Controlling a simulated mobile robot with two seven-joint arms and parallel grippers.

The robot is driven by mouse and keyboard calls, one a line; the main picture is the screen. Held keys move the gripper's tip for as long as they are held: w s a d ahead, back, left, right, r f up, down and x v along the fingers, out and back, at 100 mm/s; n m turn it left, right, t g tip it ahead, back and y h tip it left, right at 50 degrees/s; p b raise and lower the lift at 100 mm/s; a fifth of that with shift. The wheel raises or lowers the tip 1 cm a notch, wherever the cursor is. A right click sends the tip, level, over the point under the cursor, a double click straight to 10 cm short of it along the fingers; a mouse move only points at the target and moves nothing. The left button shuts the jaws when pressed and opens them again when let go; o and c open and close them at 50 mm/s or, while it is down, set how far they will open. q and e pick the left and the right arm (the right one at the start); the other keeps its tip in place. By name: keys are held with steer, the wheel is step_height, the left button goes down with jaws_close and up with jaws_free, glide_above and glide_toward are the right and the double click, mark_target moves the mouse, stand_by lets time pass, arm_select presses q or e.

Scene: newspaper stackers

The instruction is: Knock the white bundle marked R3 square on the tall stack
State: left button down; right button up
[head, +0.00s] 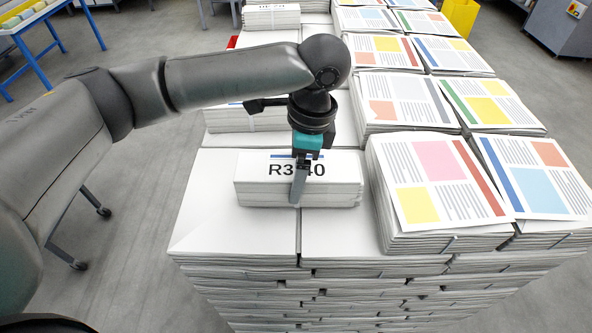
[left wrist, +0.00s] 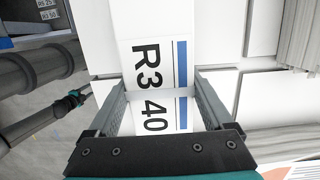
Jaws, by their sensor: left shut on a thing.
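The white bundle marked R3 40 (head: 255,186) lies flat across a seam on the top of the tall stack (head: 215,225), near its front. It shows a blue stripe and a strap in the left wrist view (left wrist: 138,28). My left gripper (head: 298,185) comes down over its middle and hides part of the label. In the left wrist view its fingers (left wrist: 160,105) stand on the bundle's two opposite long sides, shut on it. A dark part with a teal band (left wrist: 75,98) at the left of that view looks like my right gripper; its fingers are unclear.
Printed newspaper bundles (head: 440,185) stand close on the right, higher than the white top. Another white bundle (head: 232,118) lies behind, partly hidden by my arm. White top is bare left and front of the R3 bundle. A blue-framed table (head: 45,45) stands far left.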

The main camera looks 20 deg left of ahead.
mark_target(318, 166)
arm_select(q)
steer(key=shift+w+d+r+p, duration=0.1)
steer(key=shift+w+d+p, duration=0.2)
steer(key=shift+d, duration=0.45)
steer(key=shift+w+d+p, duration=0.15)
steer(key=shift+d+p, duration=0.1)
steer(key=shift+d, duration=0.5)
stand_by(0.6)
steer(key=shift+d+r+p, duration=0.1)
steer(key=shift+d+p, duration=0.05)
steer(key=shift+p, duration=0.55)
stand_by(1.5)
steer(key=shift+s+a+p, duration=0.1)
steer(key=shift+a+p, duration=0.5)
steer(key=shift+p, duration=0.2)
steer(key=shift+s+a+p, duration=0.2)
steer(key=shift+a+p, duration=0.25)
steer(key=shift+a, duration=0.15)
steer(key=shift+s+a+p, duration=0.15)
steer(key=shift+a+p, duration=0.25)
steer(key=shift+a, duration=0.15)
